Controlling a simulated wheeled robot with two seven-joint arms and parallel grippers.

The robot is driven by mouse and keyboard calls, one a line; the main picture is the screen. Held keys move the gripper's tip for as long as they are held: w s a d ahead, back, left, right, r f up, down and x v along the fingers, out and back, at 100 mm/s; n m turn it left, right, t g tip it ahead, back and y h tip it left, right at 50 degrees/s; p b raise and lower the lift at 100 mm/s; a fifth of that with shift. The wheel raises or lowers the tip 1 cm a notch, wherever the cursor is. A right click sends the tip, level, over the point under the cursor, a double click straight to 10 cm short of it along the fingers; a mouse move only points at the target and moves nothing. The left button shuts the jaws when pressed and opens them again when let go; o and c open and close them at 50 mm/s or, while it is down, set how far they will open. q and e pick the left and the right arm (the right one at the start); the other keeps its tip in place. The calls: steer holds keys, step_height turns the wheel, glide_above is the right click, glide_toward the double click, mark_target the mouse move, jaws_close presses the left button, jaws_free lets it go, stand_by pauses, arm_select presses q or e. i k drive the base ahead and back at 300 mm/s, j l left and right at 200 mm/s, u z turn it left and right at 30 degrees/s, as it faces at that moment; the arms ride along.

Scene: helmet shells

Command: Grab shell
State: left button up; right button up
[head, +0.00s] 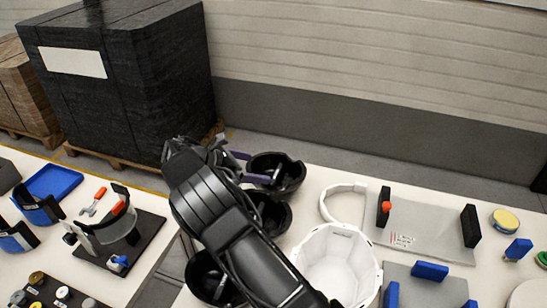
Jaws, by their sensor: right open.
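Three dark, bowl-like helmet shells lie open side up in a row at the left part of the right table: a far shell (291,178), a middle shell (280,216) and a near shell (201,284). My right arm crosses in front of the middle and near ones and hides parts of them. My right gripper (252,167) is open, with its purple fingers pointing right at the left rim of the far shell. I cannot tell whether they touch it. A larger white shell (338,262) lies right of my arm. My left gripper is not in view.
A left table (150,200) holds a visor fixture (122,225) and a blue tray (52,182). Wrapped pallets (130,90) stand behind.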

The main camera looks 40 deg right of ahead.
mark_target(338, 261)
steer(key=k+j, duration=1.25)
